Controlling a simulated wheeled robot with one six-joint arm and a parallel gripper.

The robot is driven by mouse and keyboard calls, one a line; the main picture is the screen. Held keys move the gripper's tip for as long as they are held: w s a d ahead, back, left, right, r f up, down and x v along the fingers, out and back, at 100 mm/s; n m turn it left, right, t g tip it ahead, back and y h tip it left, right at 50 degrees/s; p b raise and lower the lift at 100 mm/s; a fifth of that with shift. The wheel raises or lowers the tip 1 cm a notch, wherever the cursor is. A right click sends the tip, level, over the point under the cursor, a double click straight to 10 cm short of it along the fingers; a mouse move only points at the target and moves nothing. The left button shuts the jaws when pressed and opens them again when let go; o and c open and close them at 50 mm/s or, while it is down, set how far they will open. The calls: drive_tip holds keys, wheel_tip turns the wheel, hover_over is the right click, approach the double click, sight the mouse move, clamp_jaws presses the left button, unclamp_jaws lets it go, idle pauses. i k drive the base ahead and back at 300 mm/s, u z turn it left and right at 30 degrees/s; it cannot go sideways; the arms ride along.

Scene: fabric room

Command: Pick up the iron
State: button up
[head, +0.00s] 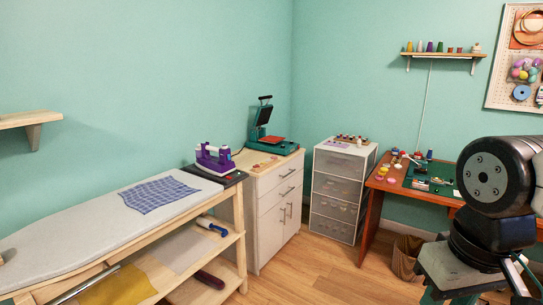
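The purple and white iron (213,159) stands on a dark rest (228,180) at the far right end of the ironing board (60,220). Its handle is on top and looks clear of other things. A black joint of my arm fills the right edge of the head view, well away from the iron. My gripper does not show.
A cabinet (268,225) with a green heat press (265,130) stands right behind the iron. A drawer unit (338,190) and a cluttered desk (372,215) are further right. Shelves under the board hold rolls and fabric. Wooden floor (310,270) is clear in the middle.

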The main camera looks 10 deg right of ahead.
sight(214, 165)
drive_tip(key=z, duration=0.6)
drive_tip(key=i, duration=2.45)
drive_tip(key=u, duration=1.05)
drive_tip(key=i, duration=0.9)
drive_tip(key=u, duration=0.7)
